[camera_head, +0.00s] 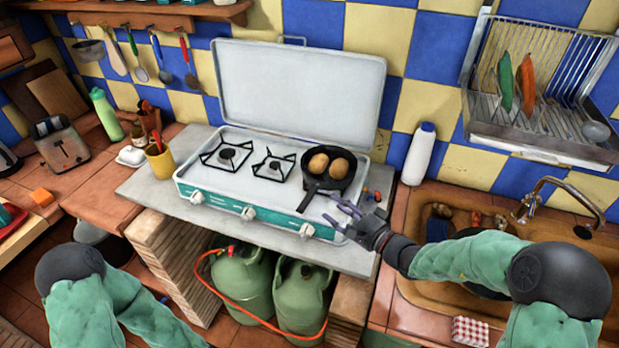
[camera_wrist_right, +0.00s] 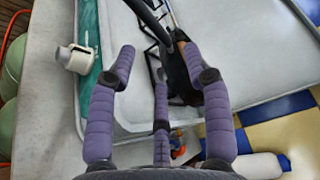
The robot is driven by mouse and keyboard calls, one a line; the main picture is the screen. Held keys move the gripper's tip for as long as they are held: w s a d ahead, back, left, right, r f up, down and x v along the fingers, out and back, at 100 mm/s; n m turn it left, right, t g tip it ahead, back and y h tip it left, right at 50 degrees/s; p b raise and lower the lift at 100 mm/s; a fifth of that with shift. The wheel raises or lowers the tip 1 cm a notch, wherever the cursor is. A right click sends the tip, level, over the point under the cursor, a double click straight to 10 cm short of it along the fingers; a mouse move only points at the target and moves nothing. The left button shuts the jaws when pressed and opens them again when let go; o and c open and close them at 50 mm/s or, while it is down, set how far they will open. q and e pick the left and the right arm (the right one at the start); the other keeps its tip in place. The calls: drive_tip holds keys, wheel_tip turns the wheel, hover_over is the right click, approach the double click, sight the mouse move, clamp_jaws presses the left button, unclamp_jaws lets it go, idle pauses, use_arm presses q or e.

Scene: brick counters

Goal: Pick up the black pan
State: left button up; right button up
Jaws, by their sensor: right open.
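The black pan (camera_head: 326,182) sits on the right burner of the white and teal camping stove (camera_head: 222,186). Two brown round items (camera_head: 339,168) lie in it, and its handle points toward the stove's front edge. My right gripper (camera_head: 345,208) is open and empty just right of the handle, above the stove's front right corner. In the right wrist view its purple fingers (camera_wrist_right: 152,62) are spread. There the dark handle (camera_wrist_right: 147,20) shows beyond the fingers, and they partly hide the pan. My left gripper is out of view; only part of my left arm shows.
The raised stove lid (camera_head: 300,90) stands behind the pan. A white bottle (camera_head: 419,155) stands right of the stove, beside the sink (camera_head: 403,215). Small coloured items (camera_head: 371,195) lie at the counter's right edge. Green gas bottles (camera_head: 243,280) stand underneath.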

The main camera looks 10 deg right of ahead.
sight(315, 189)
drive_tip(key=x, duration=0.4)
drive_tip(key=shift+w+a+f+b, duration=0.15)
drive_tip(key=shift+w+b, duration=0.1)
drive_tip(key=shift+b, duration=0.05)
drive_tip(key=x, duration=0.3)
drive_tip(key=b+x, duration=0.1)
drive_tip(key=shift+w+d+f, duration=0.3)
drive_tip(key=shift+w+a+r, duration=0.1)
drive_tip(key=shift+w+a, duration=0.15)
drive_tip(key=shift+w, duration=0.25)
clamp_jaws()
drive_tip(key=shift+r, duration=0.15)
